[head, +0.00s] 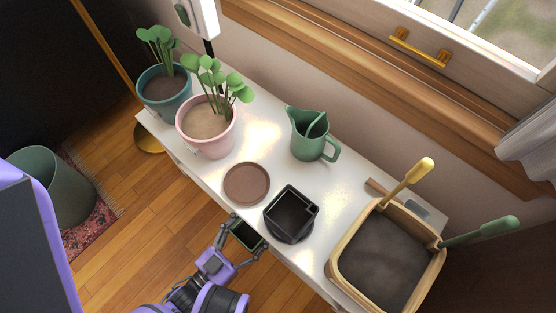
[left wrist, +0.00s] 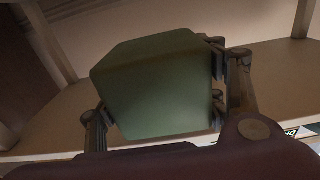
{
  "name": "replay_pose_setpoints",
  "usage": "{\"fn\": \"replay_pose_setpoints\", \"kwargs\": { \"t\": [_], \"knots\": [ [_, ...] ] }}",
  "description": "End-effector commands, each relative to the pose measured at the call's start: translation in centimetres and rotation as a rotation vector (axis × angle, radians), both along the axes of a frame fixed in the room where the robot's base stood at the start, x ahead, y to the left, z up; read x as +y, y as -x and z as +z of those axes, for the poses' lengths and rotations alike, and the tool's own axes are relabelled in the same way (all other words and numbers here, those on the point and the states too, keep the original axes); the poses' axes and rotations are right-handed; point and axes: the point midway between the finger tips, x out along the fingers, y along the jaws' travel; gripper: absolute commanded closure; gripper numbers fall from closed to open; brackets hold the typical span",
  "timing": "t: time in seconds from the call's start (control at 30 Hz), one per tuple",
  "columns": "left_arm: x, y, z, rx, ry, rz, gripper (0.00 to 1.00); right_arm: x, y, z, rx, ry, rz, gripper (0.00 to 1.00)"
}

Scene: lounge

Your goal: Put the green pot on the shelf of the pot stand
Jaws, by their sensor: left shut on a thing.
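My left gripper (head: 246,238) is shut on the green pot (head: 246,234), beside the front edge of the white-topped stand (head: 225,183). In the left wrist view my left gripper (left wrist: 165,115) has a finger on each side of the green pot (left wrist: 155,85), which looks square and slightly tilted. A pale shelf board (left wrist: 275,70) with upright posts (left wrist: 50,45) shows behind and beside the pot. I cannot tell whether the pot touches the board. My right gripper is out of view.
On the top stand a teal potted plant (head: 165,90), a pink potted plant (head: 207,135), a green jug (head: 308,145), a brown saucer (head: 246,183), a black square pot (head: 291,212) and a wooden tool caddy (head: 338,265). A green bin (head: 60,190) stands on the floor at left.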

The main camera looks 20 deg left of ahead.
Motion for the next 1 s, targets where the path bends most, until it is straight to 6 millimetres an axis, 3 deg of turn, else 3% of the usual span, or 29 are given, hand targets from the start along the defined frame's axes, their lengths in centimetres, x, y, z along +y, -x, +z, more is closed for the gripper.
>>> {"fn": "replay_pose_setpoints", "kwargs": {
  "t": [0.27, 0.5, 0.7, 1.0],
  "knots": [
    [1.6, -6.4, -3.3, -0.003, -0.002, -0.001, 0.62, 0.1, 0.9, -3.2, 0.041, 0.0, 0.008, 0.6],
    [2.7, -10.6, -7.2, -0.001, -0.002, 0.0, 0.62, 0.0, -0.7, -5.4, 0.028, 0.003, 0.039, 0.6],
    [3.1, -12.0, -8.7, 0.0, 0.0, 0.0, 0.62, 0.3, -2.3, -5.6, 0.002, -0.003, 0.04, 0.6],
    [3.3, -12.9, -12.2, 0.001, 0.0, 0.001, 0.62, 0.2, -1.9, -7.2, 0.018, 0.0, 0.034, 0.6]
  ]
}}
